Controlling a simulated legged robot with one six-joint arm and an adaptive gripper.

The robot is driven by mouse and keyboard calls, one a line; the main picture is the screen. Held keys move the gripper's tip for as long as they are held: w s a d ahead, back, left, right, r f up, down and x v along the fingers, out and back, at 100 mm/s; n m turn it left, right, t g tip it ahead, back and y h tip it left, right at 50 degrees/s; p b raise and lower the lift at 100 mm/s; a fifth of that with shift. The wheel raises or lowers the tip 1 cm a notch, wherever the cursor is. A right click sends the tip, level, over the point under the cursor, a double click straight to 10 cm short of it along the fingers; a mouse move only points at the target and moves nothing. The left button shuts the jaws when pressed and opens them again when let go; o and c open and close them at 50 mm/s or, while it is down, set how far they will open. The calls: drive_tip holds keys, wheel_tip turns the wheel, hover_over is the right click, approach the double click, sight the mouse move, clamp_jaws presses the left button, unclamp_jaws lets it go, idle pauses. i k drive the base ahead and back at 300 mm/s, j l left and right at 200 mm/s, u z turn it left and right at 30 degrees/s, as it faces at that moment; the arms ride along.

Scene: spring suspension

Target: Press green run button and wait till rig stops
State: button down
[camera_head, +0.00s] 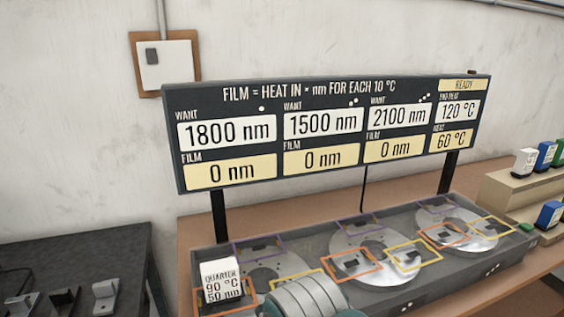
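The rig (415,288) is a long dark box on the brown bench, with several round metal discs on top, each with purple, orange or yellow frames. A small green part (527,228) is at its right end, small in the view; it looks like the run button. The board (270,90) above reads READY, with WANT 1800, 1500 and 2100 nm and FILM 0 nm for all three. It shows END HEAT 120 °C and a lower 60 °C box. A white block (221,281) marked QUARTER 90 °C 50 nm stands on the rig's left. My gripper's fingers do not show.
A rounded grey and teal part at the bottom middle hides some of the rig's front. A beige stepped rack (503,194) with white, blue and green blocks stands at the right. A dark table (90,250) with small grey pieces is at the left.

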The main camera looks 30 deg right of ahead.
sight(524, 227)
drive_tip(key=k, duration=0.65)
drive_tip(key=z, duration=3.2)
drive_tip(key=i+j, duration=0.25)
drive_tip(key=i, duration=0.2)
drive_tip(key=i+j, duration=0.25)
drive_tip(key=i, duration=0.25)
drive_tip(key=i+j, duration=0.25)
drive_tip(key=i, duration=0.2)
drive_tip(key=i+j, duration=0.25)
drive_tip(key=i, duration=0.25)
